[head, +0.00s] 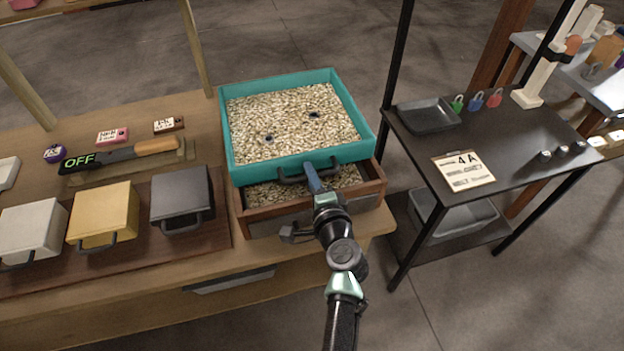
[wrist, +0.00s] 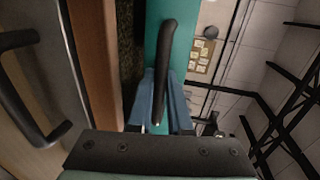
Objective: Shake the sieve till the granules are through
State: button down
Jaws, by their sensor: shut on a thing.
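The sieve (head: 228,133) is a teal square frame full of pale granules (head: 290,120), with a few dark bits among them. It sits over a brown wooden tray (head: 376,186), which also holds pale granules (head: 345,177) at its front. My gripper (head: 312,180) is at the sieve's front side, shut on its dark handle (head: 290,179). In the wrist view the blue fingers (wrist: 160,105) are on either side of the dark handle (wrist: 166,50), against the teal wall (wrist: 152,20). The sieve's mesh is hidden under the granules.
Grey (head: 182,200), yellow (head: 104,216) and white (head: 32,232) handled boxes stand left on a brown board. Behind them lies a wooden-handled tool by an "OFF" display (head: 79,160).

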jog(key=c, duration=1.2)
grip_release()
jog(key=shift+w+r, duration=0.1)
jog(key=shift+w, duration=0.05)
jog(key=shift+o, duration=0.2)
jog(key=shift+s+d, duration=0.1)
jog(key=shift+s, duration=0.3)
jog(key=v, duration=1.2)
jog(key=shift+b, duration=0.3)
